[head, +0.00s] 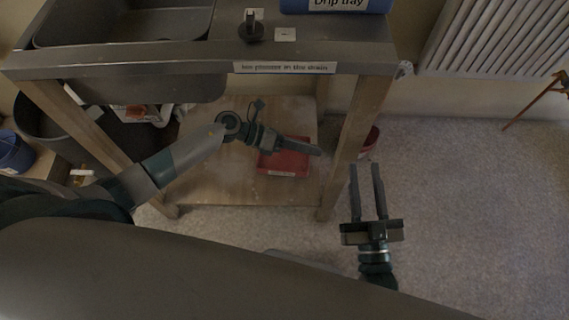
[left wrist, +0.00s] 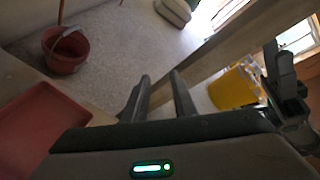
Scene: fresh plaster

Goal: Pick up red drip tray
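The red drip tray (head: 283,163) lies on the wooden lower shelf (head: 220,185) under the sink bench, with a label on its front edge. In the left wrist view the red tray (left wrist: 42,130) shows at the lower left, beside the fingers and not between them. My left gripper (head: 312,149) reaches in over the tray and hides part of it. Its fingers (left wrist: 160,85) stand apart in the wrist view with nothing between them. My right gripper (head: 367,172) is open and empty, over the floor right of the bench's front leg.
The bench's front right leg (head: 355,145) stands between my grippers. A red bucket (left wrist: 66,50) and a yellow bucket (left wrist: 235,88) stand on the floor. A blue item labelled "Drip tray" (head: 337,5) is on the bench top.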

